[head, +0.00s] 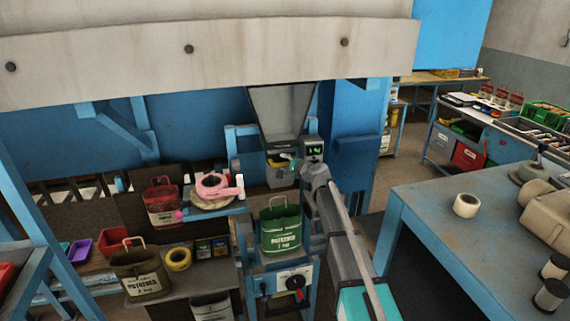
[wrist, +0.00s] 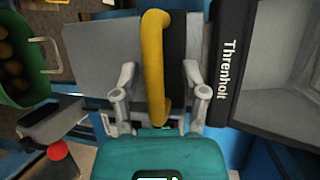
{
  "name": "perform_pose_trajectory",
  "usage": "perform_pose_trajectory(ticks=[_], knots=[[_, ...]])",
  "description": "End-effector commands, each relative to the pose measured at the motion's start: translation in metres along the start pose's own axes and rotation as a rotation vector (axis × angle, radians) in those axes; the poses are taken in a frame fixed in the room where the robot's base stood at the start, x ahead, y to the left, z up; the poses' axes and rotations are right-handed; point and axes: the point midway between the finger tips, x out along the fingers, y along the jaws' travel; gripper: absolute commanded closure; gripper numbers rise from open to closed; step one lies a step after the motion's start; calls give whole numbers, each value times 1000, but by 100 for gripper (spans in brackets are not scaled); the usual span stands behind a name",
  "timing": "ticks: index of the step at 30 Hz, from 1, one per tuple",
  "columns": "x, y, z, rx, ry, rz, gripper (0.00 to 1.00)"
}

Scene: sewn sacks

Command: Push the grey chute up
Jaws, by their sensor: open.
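The grey chute (head: 280,178) hangs under the large grey hopper in the head view, with a yellow bar (head: 279,161) across its upper part. The grey panel (wrist: 98,55) and the yellow bar (wrist: 154,70) also show in the wrist view. My gripper (head: 296,166) is at the chute's right side in the head view. In the wrist view my gripper (wrist: 160,78) is open, with one finger on either side of the bar's near end. Clear gaps show between bar and fingers. My gripper partly hides the chute in the head view.
The grey hopper (head: 281,108) is above, and a small display (head: 312,150) stands beside my gripper. A green potato sack (head: 281,232) stands below; it also shows at the wrist view's left (wrist: 20,75). A blue bench (head: 420,215) is right.

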Motion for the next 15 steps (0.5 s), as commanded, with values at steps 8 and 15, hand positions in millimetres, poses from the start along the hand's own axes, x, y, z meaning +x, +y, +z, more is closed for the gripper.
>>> perform_pose_trajectory(ticks=[8, 15], knots=[[0, 4, 0, -1, -1, 1, 43], [2, 17, -1, -1, -1, 1, 43]])
